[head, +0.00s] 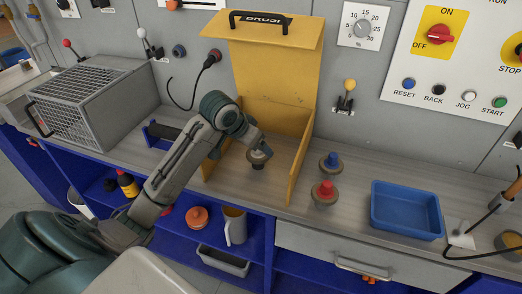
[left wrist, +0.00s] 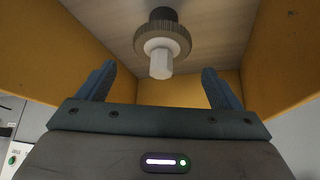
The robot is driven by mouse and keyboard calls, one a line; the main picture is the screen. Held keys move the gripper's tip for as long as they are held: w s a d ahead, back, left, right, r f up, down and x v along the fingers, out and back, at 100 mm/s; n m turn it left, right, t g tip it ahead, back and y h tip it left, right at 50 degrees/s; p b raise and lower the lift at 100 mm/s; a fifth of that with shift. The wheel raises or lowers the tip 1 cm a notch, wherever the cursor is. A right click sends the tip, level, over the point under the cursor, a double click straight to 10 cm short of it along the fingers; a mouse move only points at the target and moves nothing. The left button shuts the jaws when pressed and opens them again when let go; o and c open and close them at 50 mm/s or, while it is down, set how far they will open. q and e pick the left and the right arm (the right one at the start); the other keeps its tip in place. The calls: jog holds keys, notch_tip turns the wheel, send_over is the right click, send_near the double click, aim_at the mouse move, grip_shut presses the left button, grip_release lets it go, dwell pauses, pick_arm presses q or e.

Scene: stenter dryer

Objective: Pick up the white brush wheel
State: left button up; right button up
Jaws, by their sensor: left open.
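The white brush wheel stands inside the yellow box (head: 292,165) on the bench. In the left wrist view the wheel (left wrist: 176,32) shows at the top centre, with a round ribbed brush disc, a white hub toward the camera and a dark part behind. My left gripper (left wrist: 155,82) is open and empty, its two fingers spread either side of the hub's line, apart from the wheel. In the head view my left arm reaches into the box and partly hides the wheel (head: 258,164) and the fingers. My right gripper is not in view.
The yellow side walls flank my left gripper closely. Brush wheels with a blue hub (head: 330,161) and a red hub (head: 324,193) stand right of the box, near a blue tray (head: 407,226). A grey mesh cage (head: 92,105) stands left. A control panel (head: 455,60) is on the wall.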

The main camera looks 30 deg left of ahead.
aim_at(260, 155)
pick_arm(q)
jog(key=shift+x, duration=0.8)
jog(key=shift+f, duration=0.4)
jog(key=x, duration=0.2)
jog(key=p+x, duration=0.1)
jog(key=x, duration=0.1)
jog(key=shift+s+a+f, duration=0.15)
jog(key=shift+s+f, duration=0.05)
jog(key=shift+f, duration=0.15)
jog(key=shift+w+f, duration=0.2)
jog(key=shift+f, duration=0.1)
jog(key=shift+c, duration=0.5)
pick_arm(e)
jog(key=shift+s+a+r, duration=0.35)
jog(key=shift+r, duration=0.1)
pick_arm(q)
jog(key=c, duration=1.1)
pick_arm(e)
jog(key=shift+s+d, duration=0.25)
